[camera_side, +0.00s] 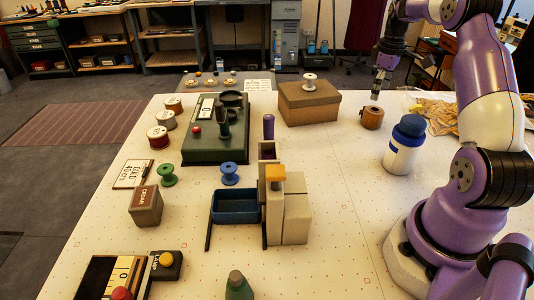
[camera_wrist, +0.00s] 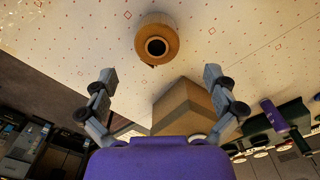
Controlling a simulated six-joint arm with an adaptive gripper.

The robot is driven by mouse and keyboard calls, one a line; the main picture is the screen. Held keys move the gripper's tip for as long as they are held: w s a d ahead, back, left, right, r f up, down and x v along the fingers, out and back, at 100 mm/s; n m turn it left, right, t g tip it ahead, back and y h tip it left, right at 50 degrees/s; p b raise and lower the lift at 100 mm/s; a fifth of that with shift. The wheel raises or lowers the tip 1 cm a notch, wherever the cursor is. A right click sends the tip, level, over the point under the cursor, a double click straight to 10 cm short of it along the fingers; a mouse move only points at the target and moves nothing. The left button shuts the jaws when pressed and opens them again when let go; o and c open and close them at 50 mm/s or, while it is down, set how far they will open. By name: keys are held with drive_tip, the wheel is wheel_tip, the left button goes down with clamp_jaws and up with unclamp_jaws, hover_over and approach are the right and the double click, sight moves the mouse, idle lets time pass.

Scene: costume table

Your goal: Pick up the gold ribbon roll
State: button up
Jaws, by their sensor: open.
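The gold ribbon roll (camera_side: 372,119) stands on the white table to the right of the cardboard box. It also shows in the wrist view (camera_wrist: 171,43), with its dark centre hole facing the camera. My gripper (camera_side: 375,95) is above the roll in the side view, apart from it. In the wrist view my gripper (camera_wrist: 160,74) is open and empty, and the roll appears beyond its fingertips, near the midline between them.
The cardboard box (camera_side: 309,106) with a white spool (camera_side: 309,78) on top stands just left of the roll. A white bottle with a blue cap (camera_side: 402,156) stands nearer the camera. Several other rolls sit at far left.

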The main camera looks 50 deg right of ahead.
sight(375, 110)
wheel_tip(375, 110, down, 7)
drive_tip(key=shift+w+d+f, duration=0.1)
drive_tip(key=shift+d+f, duration=0.05)
drive_tip(key=shift+f, duration=0.05)
drive_tip(key=c, duration=1.2)
